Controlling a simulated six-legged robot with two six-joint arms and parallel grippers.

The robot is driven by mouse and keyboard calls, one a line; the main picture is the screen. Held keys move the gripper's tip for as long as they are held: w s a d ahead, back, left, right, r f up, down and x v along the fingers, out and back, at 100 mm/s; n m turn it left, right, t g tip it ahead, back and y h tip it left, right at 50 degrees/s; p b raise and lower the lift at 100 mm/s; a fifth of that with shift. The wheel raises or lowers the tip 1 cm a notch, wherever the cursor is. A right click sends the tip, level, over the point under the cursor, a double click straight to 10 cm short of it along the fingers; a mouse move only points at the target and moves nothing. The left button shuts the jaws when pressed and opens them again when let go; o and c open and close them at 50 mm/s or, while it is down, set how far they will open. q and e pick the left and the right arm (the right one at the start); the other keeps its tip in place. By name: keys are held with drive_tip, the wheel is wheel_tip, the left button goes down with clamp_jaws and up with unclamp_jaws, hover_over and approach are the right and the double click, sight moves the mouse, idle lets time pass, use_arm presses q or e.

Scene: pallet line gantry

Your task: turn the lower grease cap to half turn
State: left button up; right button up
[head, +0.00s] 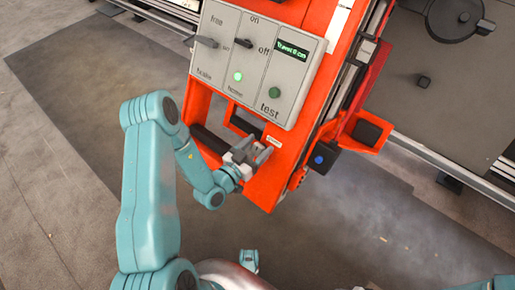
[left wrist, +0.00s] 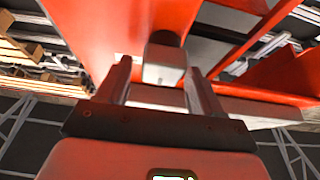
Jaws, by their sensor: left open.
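My left gripper (head: 260,152) is at the lower part of the orange gantry post, below the control panel. In the left wrist view its two fingers (left wrist: 160,70) stand apart, so it is open. A grey, rounded block (left wrist: 164,60) shows between and just beyond the fingertips, in front of the orange structure. It may be the lower grease cap, but I cannot tell for sure. I cannot tell whether the fingers touch it. In the head view the gripper hides this spot, and no turn mark is readable.
A grey control panel (head: 287,92) with knobs, a lit green lamp (head: 238,76) and a small display (head: 291,50) is above the gripper. Open floor (head: 75,200) lies to the left.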

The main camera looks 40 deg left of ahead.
use_arm(q)
drive_tip(key=shift+w, duration=0.15)
drive_tip(key=c, duration=1)
drive_tip(key=shift+o, duration=0.2)
